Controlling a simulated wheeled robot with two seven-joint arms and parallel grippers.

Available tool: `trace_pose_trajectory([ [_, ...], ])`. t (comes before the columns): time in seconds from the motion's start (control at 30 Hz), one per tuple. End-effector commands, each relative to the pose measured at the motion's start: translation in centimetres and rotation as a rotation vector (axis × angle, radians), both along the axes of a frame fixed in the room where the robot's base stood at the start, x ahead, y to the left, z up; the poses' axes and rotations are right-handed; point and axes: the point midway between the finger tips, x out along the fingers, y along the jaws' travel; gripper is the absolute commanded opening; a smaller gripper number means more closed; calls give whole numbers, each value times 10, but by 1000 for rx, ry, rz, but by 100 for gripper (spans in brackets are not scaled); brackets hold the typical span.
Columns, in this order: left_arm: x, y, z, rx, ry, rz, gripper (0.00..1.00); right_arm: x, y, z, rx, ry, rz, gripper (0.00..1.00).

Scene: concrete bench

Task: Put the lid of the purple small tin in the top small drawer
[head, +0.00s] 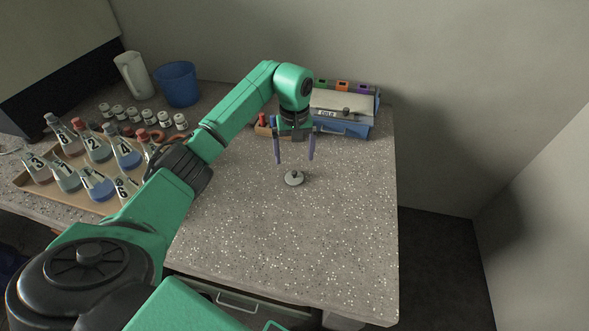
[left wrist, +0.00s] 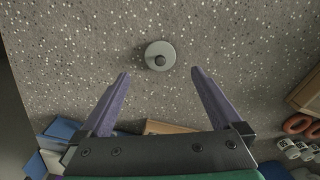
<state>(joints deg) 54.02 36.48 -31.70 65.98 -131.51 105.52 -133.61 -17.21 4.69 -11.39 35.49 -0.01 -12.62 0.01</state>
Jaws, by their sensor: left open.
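A small round grey lid (head: 293,179) with a dark knob lies on the bench, right of its middle. The lid (left wrist: 160,56) also shows in the left wrist view, just beyond the fingertips and between their lines. My left gripper (head: 295,159) is open and empty, pointing down above the lid, apart from it. Its purple-grey fingers (left wrist: 160,72) show in the left wrist view. I cannot make out a purple small tin for certain. A drawer front with a metal handle (head: 237,303) is partly seen under the bench's front edge. My right gripper is not in view.
A wooden tray of numbered flasks (head: 45,192) stands at left, with several small jars (head: 134,115) behind it. A blue bucket (head: 178,85) and white jug (head: 133,76) stand at the back. A blue box (head: 355,131) is at the back right. The bench's right front is clear.

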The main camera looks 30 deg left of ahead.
Motion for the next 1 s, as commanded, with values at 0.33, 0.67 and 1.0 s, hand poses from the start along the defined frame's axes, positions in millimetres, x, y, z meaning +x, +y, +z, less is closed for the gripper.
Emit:
trace_pose_trajectory([
  [0.33,-2,-1,53,52,-61,0,100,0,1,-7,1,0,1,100],
  [0.67,-31,-21,51,181,-235,-23,100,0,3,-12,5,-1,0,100],
  [1.0,-13,-8,-23,179,-234,-23,100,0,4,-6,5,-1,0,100],
])
